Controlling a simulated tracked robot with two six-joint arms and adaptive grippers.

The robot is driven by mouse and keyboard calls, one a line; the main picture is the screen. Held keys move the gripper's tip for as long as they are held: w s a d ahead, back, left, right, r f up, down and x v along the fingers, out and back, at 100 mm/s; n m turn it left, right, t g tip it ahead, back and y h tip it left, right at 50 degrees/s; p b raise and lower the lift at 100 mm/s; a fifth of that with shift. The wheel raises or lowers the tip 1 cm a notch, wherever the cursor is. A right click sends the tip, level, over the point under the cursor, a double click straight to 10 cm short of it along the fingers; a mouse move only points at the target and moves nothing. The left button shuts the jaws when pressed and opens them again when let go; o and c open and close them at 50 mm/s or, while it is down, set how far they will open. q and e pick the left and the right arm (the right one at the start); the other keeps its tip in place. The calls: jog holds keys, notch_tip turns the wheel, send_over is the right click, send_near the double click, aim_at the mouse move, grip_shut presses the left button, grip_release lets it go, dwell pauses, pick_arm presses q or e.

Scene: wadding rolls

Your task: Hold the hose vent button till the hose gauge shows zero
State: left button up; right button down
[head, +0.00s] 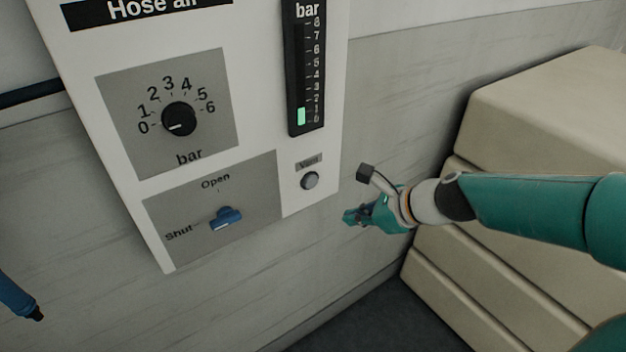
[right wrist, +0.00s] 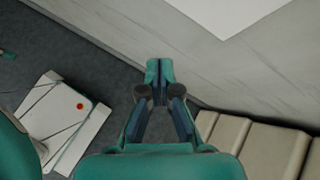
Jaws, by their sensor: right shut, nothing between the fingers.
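The round grey vent button (head: 309,180) sits under a small "Vent" label at the lower right of the white hose air panel (head: 262,104). Above it the hose gauge (head: 304,75) is a dark upright scale in bar, with a short green bar from 0 to a little above 1. My right gripper (head: 349,216) is shut and empty, to the right of and below the button, apart from it. It also shows shut in the right wrist view (right wrist: 160,72). My left gripper does not show clearly.
A dial (head: 178,119) on the panel points near 0. A blue valve lever (head: 225,218) sits between "Open" and "Shut" labels, its handle toward "Shut". Cream padded blocks (head: 540,110) stand at the right. A blue nozzle-like piece (head: 18,298) shows at the lower left.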

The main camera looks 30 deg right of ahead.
aim_at(311, 182)
jog(key=shift+w+a, duration=0.3)
jog(key=shift+w, duration=0.15)
jog(key=shift+w, duration=0.1)
jog(key=w+p, duration=0.2)
jog(key=w, duration=0.6)
jog(key=shift+w+a+p, duration=0.3)
jog(key=shift+a+p, duration=0.05)
jog(key=shift+p, duration=0.05)
jog(key=shift+f, duration=0.1)
dwell(1.0)
jog(key=shift+w, duration=0.35)
